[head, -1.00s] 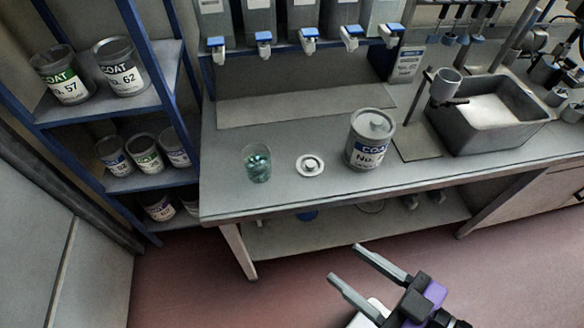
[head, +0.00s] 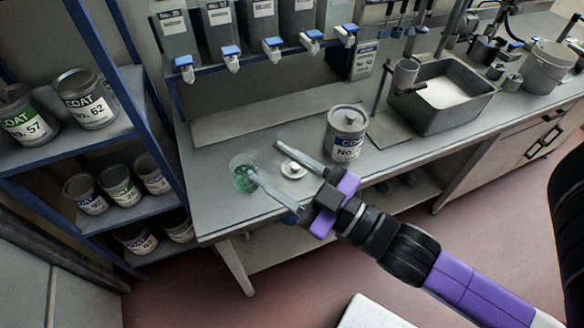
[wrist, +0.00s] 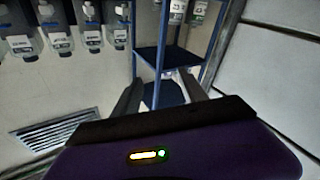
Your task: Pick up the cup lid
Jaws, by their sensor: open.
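The cup lid (head: 292,171), a small white disc with a raised knob, lies on the grey bench in the head view, between a clear cup of teal pieces (head: 240,178) and a lidded COAT can (head: 346,140). My gripper (head: 265,158) is open and empty, its two fingers pointing up-left across the bench front. One finger passes over part of the lid in the picture; the other overlaps the cup's edge. Its height above the bench is hard to tell. The wrist view shows the open fingers (wrist: 160,92) but not the lid.
Dispensers with blue taps (head: 273,47) hang over the back of the bench. A blue shelf (head: 130,105) with paint cans stands left. The bench behind the lid is clear.

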